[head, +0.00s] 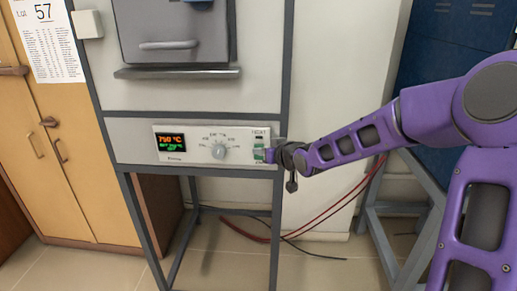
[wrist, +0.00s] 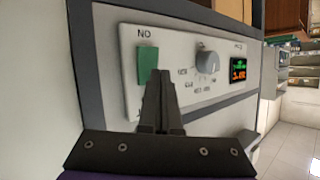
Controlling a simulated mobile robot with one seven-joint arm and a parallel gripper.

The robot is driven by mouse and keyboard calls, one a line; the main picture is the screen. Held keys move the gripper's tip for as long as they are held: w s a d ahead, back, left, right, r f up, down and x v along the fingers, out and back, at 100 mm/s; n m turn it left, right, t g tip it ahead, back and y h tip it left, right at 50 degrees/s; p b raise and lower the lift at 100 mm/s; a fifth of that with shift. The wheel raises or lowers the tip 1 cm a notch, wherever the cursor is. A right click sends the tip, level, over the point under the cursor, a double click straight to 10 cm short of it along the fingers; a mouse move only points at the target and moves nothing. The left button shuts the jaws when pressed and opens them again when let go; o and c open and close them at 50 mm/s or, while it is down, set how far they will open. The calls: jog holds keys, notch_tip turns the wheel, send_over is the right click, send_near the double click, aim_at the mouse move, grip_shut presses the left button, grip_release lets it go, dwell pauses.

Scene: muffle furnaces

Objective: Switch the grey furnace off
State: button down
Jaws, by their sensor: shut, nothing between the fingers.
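The grey furnace (head: 217,85) fills the upper middle of the head view, its door with a handle shut. Its white control panel (head: 190,147) is below, with a lit display (head: 171,142) showing orange and green text, and a grey dial (head: 219,151). The green switch (head: 258,153) is at the panel's right end, partly covered by my gripper. In the wrist view the green switch (wrist: 148,67) sits by a label. My gripper (wrist: 161,74) is shut and empty, its tips right beside the switch's edge. I cannot tell whether they touch it.
A grey metal stand (head: 285,60) frames the furnace. Wooden cabinets (head: 75,150) stand at the left and a blue cabinet (head: 455,40) at the right. Red cables (head: 330,212) hang behind the stand. The floor in front is clear.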

jog(key=shift+s, duration=0.15)
jog(key=shift+s+f, duration=0.1)
jog(key=shift+s, duration=0.45)
jog(key=shift+s, duration=0.1)
jog(key=s, duration=0.4)
jog(key=shift+s+a+f, duration=0.1)
jog(key=shift+s+f, duration=0.2)
jog(key=shift+s, duration=0.1)
